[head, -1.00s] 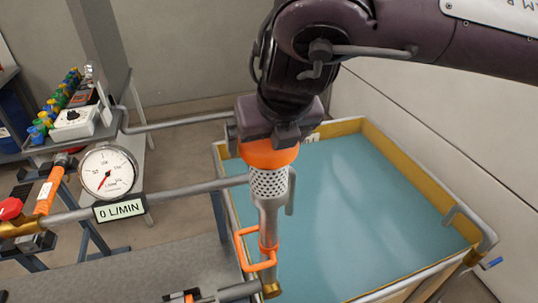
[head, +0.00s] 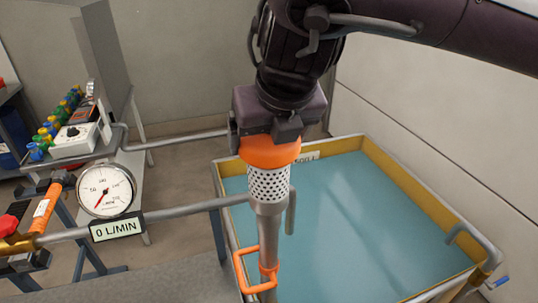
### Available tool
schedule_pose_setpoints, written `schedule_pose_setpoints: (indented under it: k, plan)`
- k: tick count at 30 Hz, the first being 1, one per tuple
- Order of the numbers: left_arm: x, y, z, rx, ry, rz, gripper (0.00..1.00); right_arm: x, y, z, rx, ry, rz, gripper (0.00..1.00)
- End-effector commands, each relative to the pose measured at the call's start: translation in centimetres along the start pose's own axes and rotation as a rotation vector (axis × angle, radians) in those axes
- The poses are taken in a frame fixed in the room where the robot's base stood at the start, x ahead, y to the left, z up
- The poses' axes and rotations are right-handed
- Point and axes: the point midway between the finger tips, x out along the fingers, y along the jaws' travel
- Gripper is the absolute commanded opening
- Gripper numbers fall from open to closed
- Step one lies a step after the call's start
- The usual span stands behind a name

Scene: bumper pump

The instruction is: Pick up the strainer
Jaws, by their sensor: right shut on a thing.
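The strainer (head: 268,186) is a white perforated cylinder with an orange cap, in the middle of the head view. My right gripper (head: 268,135) comes down from above and is shut on the orange cap (head: 270,152). A grey pipe with an orange bracket (head: 256,270) shows directly below the strainer. I cannot tell whether the strainer and that pipe are joined or only line up in the picture. My left gripper is not in view.
A water-filled tank (head: 350,240) with a yellow rim stands at the right. A round gauge (head: 105,190) and a "0 L/MIN" display (head: 116,227) sit on a horizontal pipe at the left. A shelf with coloured bottles (head: 60,122) is at the back left.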

Motion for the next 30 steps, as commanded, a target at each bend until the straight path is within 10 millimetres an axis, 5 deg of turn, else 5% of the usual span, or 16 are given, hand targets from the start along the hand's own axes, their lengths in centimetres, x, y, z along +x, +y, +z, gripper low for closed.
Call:
schedule_pose_setpoints:
  k: [9, 18, 23, 30]
  plan:
    - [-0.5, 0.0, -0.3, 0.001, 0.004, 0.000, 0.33, -8.7, 0.1, 5.0, 0.000, -0.010, -0.004, 0.57]
    - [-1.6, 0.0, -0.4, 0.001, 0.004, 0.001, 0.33, -13.4, 0.1, 7.7, 0.000, -0.004, -0.003, 0.57]
    - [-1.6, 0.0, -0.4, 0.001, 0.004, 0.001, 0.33, -13.0, -0.5, 7.7, 0.054, -0.001, -0.035, 0.57]
    - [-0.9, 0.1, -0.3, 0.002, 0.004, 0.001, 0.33, -7.3, -3.5, 5.3, 0.399, 0.001, -0.244, 0.57]
